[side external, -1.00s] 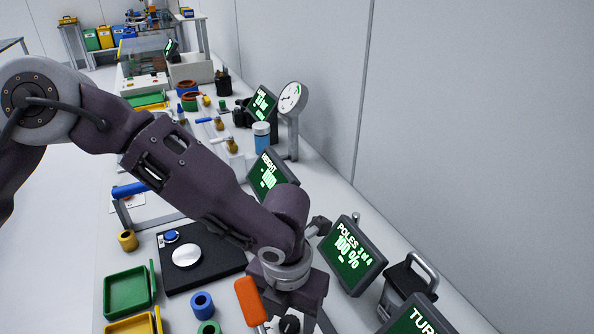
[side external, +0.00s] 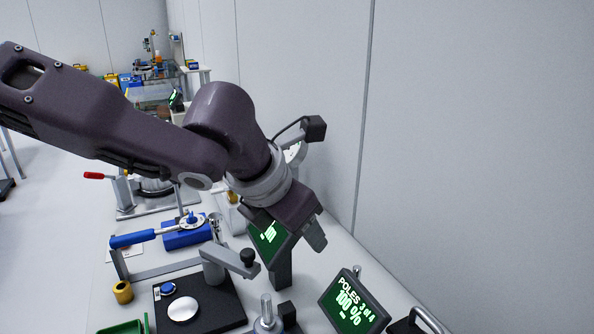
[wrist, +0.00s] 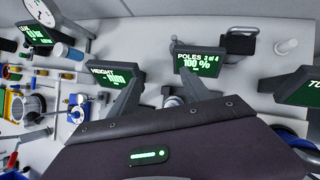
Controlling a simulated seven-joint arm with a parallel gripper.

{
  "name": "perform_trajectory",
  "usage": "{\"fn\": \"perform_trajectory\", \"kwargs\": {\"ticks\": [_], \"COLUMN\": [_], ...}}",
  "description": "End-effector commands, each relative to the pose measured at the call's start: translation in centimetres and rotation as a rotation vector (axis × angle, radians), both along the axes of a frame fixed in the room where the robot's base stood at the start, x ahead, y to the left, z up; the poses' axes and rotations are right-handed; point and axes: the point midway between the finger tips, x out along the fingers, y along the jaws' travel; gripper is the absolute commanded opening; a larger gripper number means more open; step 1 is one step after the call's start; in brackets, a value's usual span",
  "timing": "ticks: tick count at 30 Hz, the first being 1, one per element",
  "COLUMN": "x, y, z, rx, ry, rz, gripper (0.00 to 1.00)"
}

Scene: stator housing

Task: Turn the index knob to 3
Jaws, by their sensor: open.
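A blue block (side external: 187,238) stands on the bench left of centre in the side view. It carries a round white dial with a small blue knob (side external: 191,216), which looks like the index knob; its numbers are too small to read. My gripper (side external: 313,238) hangs in the air to the right of the block, above the bench and near the displays, touching nothing that I can see. Its fingers look empty.
A POLES display (side external: 353,302) reading 100 % stands at the lower right; it also shows in the wrist view (wrist: 197,60). A black plate (side external: 225,308) with a post and arm stands in front. The wall is close on the right.

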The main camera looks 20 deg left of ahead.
Motion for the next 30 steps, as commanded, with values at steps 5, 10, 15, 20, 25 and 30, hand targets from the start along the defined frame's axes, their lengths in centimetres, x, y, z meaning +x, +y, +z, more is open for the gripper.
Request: {"fn": "perform_trajectory", "kwargs": {"ticks": [5, 10, 15, 20, 25, 30], "x": [1.8, 2.6, 2.8, 2.8, 2.8, 2.8], "y": [0.7, 1.1, 1.2, 1.2, 1.2, 1.2], "z": [4.2, 6.9, 7.9, 8.0, 8.0, 8.0], "rx": [0.037, 0.076, 0.094, 0.096, 0.095, 0.094], "ry": [-0.172, -0.281, -0.324, -0.326, -0.326, -0.324], "rz": [-0.125, -0.215, -0.252, -0.256, -0.255, -0.254], "gripper": [0.56, 0.56, 0.56, 0.56, 0.56, 0.56]}}
